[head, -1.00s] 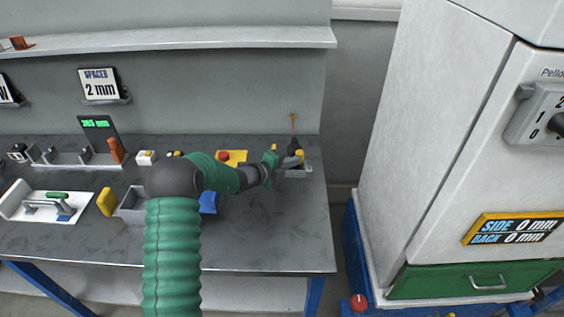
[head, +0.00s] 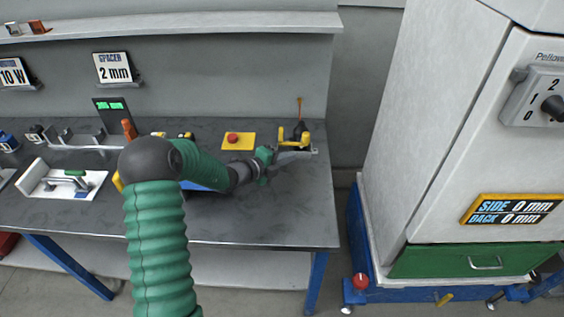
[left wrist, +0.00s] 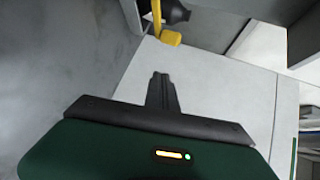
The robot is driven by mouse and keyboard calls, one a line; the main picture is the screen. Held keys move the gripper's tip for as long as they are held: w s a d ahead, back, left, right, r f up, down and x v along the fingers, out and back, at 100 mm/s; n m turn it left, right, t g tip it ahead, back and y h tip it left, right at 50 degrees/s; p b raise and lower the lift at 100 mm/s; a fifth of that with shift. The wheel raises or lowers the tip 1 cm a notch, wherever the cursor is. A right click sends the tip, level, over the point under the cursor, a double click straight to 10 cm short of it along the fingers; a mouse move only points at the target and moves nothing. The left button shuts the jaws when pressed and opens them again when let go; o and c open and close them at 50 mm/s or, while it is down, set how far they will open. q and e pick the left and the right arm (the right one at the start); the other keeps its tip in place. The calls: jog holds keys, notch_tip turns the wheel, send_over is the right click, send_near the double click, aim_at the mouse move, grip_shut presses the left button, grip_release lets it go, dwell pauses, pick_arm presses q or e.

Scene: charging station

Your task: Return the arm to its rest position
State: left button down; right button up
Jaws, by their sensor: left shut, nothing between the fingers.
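My left arm, green with a dark elbow, reaches over the workbench (head: 270,205) from the bottom of the head view. Its gripper (head: 274,157) is low over the bench's right part, beside a tool with a yellow handle (head: 300,133). In the left wrist view the dark fingers (left wrist: 161,82) are together with nothing between them. Beyond them stands a yellow and black piece (left wrist: 171,38), apart from the fingertips in the picture. The fingertips are hard to make out in the head view. My right gripper is in neither view.
A yellow box with a red button (head: 236,140) stands behind my forearm. A tall white cabinet (head: 425,130) stands right of the bench across a gap. A shelf (head: 200,25) runs above.

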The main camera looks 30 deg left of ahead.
pick_arm(q)
jog(key=s+d+f+m+g+h+p, duration=0.25)
jog(key=s+d+m+g, duration=0.65)
jog(key=s+d+m, duration=1)
jog(key=s+a+m+g+y, duration=0.1)
jog(key=s+m+y, duration=0.2)
jog(key=m, duration=1.3)
jog(key=s+a+r+m+g+y, duration=0.1)
jog(key=s+m+y, duration=0.2)
jog(key=m, duration=1.3)
jog(key=s, duration=0.3)
jog(key=shift+s+r+p, duration=0.15)
jog(key=shift+s+p, duration=0.25)
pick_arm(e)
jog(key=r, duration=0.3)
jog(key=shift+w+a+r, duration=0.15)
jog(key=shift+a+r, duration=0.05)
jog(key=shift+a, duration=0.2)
